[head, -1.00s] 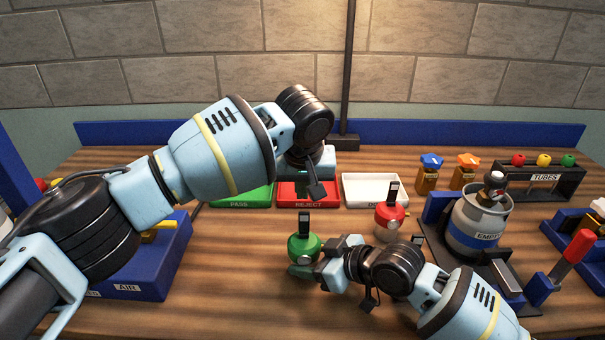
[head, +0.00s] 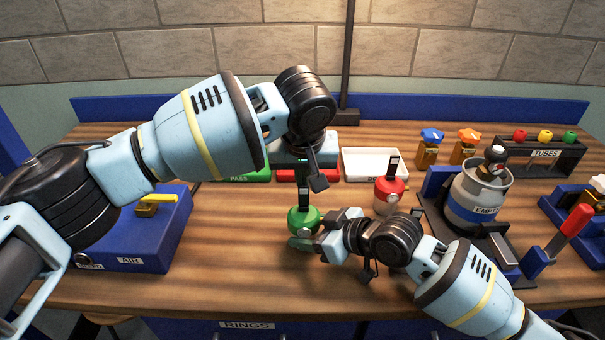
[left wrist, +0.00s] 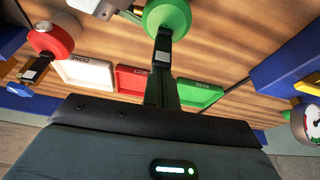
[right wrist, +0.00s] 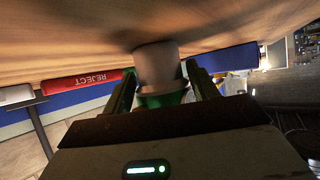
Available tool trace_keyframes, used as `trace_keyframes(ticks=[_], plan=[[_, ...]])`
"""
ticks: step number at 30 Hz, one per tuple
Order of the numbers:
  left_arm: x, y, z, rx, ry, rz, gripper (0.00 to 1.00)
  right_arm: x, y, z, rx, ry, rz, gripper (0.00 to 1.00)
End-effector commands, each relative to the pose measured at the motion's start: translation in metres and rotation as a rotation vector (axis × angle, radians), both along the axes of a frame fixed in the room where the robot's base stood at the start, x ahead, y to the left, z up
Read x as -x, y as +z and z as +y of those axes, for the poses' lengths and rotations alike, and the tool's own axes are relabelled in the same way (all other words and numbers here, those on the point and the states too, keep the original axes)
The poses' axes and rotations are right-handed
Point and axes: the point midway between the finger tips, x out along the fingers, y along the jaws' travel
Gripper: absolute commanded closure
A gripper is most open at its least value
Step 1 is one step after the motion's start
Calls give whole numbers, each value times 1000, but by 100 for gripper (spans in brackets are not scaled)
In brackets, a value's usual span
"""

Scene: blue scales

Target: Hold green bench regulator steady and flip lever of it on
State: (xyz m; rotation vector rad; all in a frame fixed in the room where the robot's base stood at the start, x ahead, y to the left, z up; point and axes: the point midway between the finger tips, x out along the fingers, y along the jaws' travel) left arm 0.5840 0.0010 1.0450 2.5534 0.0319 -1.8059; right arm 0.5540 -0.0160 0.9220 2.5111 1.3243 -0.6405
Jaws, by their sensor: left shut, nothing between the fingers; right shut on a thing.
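The green bench regulator (head: 304,221) stands upright at the bench's middle, with a dark upright lever on top. The regulator's green body (left wrist: 170,14) and dark lever (left wrist: 163,50) also show in the left wrist view. My left gripper (head: 303,178) points down just above the lever, its shut fingers (left wrist: 161,92) in line with the lever's tip; I cannot tell whether they touch. My right gripper (head: 318,240) comes from the right, shut on the regulator's lower part. In the right wrist view its fingers flank the green body (right wrist: 163,99) and pale base (right wrist: 157,64).
A red regulator (head: 389,193) stands close on the right, behind my right gripper. Pass, reject and done trays (head: 375,161) lie behind, partly hidden by my left arm. A blue AIR box (head: 125,235) is left. A gas cylinder (head: 480,199) stands right. The front bench is clear.

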Motion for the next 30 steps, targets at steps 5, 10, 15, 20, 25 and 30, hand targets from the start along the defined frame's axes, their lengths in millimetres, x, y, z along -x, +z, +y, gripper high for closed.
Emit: trace_keyframes(ticks=[5, 10, 15, 20, 25, 30], plan=[[2, -1, 0, -3, -3, -28, 100, 0, -2, 0, 3, 0, 3, 54], [5, -1, 0, -5, -3, -72, 100, 0, -2, 0, 3, 0, 3, 54], [12, -2, -1, -7, -5, -151, 100, 0, -2, 0, 3, 0, 3, 54], [20, -3, -1, -8, -5, -271, 100, 0, -2, 0, 3, 0, 3, 54], [26, -3, -1, -11, -4, -379, 100, 0, -2, 0, 3, 0, 3, 54], [31, -5, -1, -12, -4, -460, 100, 0, -2, 0, 3, 0, 3, 54]])
